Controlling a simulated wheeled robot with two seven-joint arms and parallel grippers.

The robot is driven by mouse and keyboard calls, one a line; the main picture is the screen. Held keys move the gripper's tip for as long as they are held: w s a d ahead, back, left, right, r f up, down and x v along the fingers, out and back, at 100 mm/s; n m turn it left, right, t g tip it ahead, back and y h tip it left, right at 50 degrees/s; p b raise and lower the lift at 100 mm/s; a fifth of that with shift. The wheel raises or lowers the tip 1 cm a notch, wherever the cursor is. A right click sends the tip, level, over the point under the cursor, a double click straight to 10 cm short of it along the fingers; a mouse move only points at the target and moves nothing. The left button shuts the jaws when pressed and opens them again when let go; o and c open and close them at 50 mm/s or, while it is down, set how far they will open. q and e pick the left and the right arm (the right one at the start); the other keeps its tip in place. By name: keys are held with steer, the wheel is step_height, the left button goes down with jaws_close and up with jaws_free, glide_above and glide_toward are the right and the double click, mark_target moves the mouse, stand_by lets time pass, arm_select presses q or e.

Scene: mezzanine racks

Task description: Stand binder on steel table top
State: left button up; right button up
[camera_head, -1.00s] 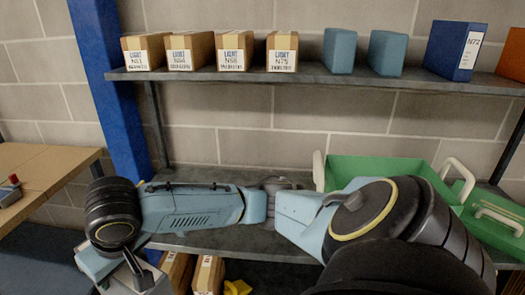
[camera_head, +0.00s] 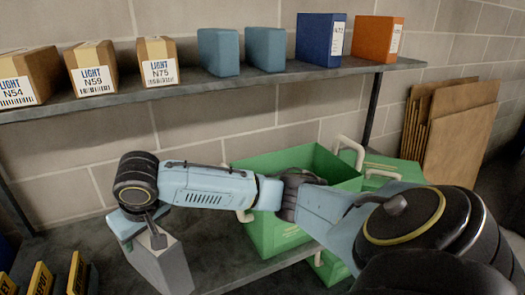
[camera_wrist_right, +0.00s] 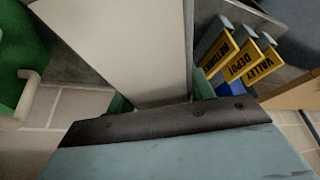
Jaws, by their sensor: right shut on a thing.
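A plain pale grey binder (camera_head: 167,268), shaped like a slim box, is held in my right gripper (camera_head: 142,238) at the lower left of the head view. The gripper is shut on its upper end, and the binder hangs down, slightly tilted. In the right wrist view the binder (camera_wrist_right: 125,45) fills the upper middle, between the fingers. I cannot tell whether its lower end touches anything. I cannot make out a steel table top for certain. My left gripper is not in view.
A green crate (camera_head: 275,232) stands on the lower grey shelf (camera_head: 228,268). The upper shelf (camera_head: 205,83) holds cartons, teal boxes, a blue binder (camera_head: 318,40) and an orange binder (camera_head: 373,40). Yellow-labelled items (camera_head: 40,280) are at lower left. Wooden boards (camera_head: 460,130) lean at right.

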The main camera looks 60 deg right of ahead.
steer(key=w+d+m, duration=0.1)
steer(key=w+d, duration=0.7)
steer(key=d, duration=0.2)
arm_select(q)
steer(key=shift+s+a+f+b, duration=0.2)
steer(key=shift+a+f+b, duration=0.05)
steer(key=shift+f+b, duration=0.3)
arm_select(e)
step_height(320, 180, down, 10)
steer(key=o, duration=1.6)
steer(key=shift+f, duration=0.15)
arm_select(q)
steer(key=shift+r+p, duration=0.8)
steer(key=shift+p, duration=0.05)
arm_select(e)
steer(key=v, duration=1.2)
steer(key=shift+a, duration=0.15)
